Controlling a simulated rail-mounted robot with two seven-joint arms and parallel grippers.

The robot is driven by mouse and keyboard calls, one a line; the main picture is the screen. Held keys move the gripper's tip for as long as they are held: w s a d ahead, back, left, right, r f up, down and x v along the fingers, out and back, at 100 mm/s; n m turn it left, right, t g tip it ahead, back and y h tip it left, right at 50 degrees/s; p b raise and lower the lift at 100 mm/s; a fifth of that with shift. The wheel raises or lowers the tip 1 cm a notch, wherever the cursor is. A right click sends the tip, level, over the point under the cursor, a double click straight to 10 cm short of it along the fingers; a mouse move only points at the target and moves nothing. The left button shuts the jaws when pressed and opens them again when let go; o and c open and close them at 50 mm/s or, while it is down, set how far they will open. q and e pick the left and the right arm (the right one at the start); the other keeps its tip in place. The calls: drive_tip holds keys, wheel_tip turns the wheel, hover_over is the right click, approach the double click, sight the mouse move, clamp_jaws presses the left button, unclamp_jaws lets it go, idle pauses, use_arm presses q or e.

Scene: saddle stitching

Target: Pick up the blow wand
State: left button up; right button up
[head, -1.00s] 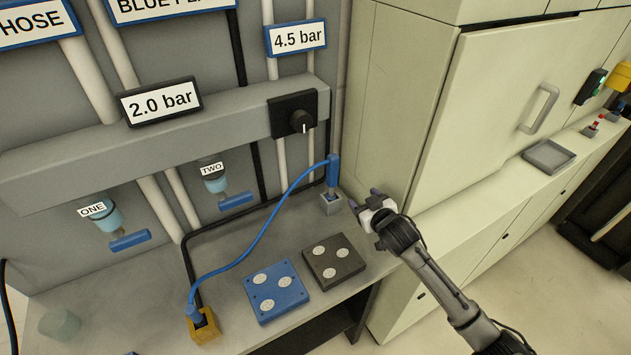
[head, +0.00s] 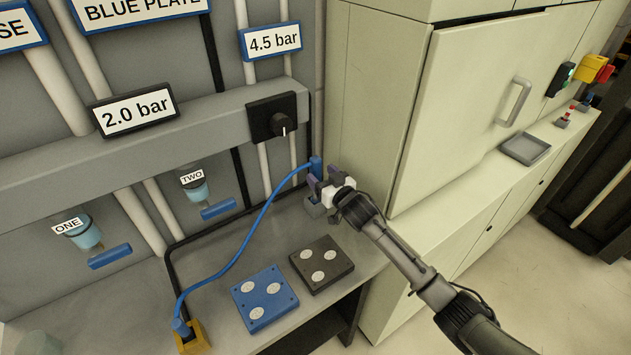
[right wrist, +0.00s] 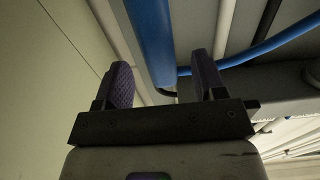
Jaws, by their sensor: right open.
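The blow wand (head: 316,166) is a blue upright handle standing in a small grey holder (head: 314,209) at the back right of the bench. My right gripper (head: 323,178) is open at the wand, its purple-padded fingers at the handle. The fingers partly hide the wand's lower part. In the right wrist view the wand (right wrist: 150,45) shows as a blue bar between the lines of the two open fingers (right wrist: 162,78); whether either finger touches it I cannot tell. My left gripper is not in view.
A blue hose (head: 258,222) runs from the wand to a yellow block (head: 194,341). A blue plate (head: 264,302) and a dark plate (head: 321,265) lie on the bench. A grey wall beam (head: 60,165) is behind, and a tall cabinet (head: 385,110) stands close on the right.

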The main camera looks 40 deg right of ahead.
sight(312, 166)
drive_tip(key=shift+w+d+f+b, duration=0.1)
drive_tip(key=shift+w+b, duration=0.1)
drive_tip(key=shift+w, duration=1)
drive_tip(key=shift+w+d+f+b, duration=0.1)
drive_tip(key=shift+w+b, duration=0.1)
drive_tip(key=shift+w, duration=1.35)
drive_tip(key=c, duration=1)
drive_tip(key=shift+c, duration=0.5)
drive_tip(key=shift+r, duration=0.1)
